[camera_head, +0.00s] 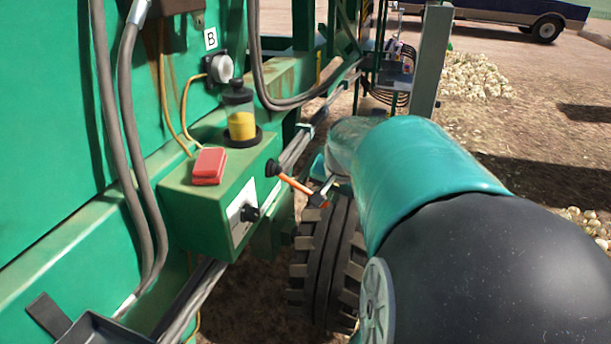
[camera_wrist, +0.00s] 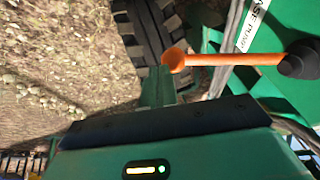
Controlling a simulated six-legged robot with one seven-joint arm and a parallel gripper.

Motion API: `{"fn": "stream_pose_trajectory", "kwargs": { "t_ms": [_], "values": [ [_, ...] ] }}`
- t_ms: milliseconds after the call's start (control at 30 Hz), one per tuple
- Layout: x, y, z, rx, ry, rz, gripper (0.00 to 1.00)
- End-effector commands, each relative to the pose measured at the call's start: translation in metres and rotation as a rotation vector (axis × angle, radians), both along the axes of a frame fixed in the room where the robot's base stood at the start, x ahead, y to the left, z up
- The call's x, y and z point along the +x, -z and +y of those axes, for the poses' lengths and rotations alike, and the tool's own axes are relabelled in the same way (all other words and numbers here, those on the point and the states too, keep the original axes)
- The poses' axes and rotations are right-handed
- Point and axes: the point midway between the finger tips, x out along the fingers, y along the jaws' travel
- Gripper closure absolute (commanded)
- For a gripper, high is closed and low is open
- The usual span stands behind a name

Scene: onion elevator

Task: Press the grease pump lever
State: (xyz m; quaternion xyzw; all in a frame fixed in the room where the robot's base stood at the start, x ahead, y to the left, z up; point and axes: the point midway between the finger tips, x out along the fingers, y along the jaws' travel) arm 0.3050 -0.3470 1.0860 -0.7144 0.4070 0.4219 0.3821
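The grease pump lever (camera_head: 296,184) is an orange rod. It sticks out from a black boot (camera_head: 272,168) on the side of a green box (camera_head: 205,200). In the wrist view the lever (camera_wrist: 230,60) runs level from its black boot (camera_wrist: 300,62) to an orange ball end (camera_wrist: 174,60). My gripper (camera_head: 327,186) is at the lever's outer end, partly hidden by my arm. In the wrist view my gripper's green fingers (camera_wrist: 158,82) look together, just beside and below the ball. I cannot tell whether they touch it. Nothing shows between them.
A red block (camera_head: 209,166) and a yellow grease reservoir (camera_head: 241,122) sit on the box. A black knob (camera_head: 250,213) is on its side panel. A tyre (camera_head: 325,265) stands close below the lever. Hoses (camera_head: 120,150) hang at left. Onions (camera_head: 475,75) lie on open ground.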

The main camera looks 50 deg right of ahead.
Motion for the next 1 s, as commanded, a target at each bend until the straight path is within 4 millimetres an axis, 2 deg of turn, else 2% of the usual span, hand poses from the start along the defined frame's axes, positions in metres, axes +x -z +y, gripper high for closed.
{"fn": "stream_pose_trajectory", "kwargs": {
  "t_ms": [200, 667, 867, 1000],
  "values": [
    [0.002, 0.011, 0.001, 0.001, 0.000, 0.004, 1.00],
    [0.002, 0.015, 0.003, 0.005, -0.001, 0.009, 1.00],
    [0.002, 0.011, 0.001, 0.005, -0.002, 0.008, 1.00],
    [0.001, 0.001, -0.002, 0.002, -0.002, 0.004, 1.00]
  ]
}}
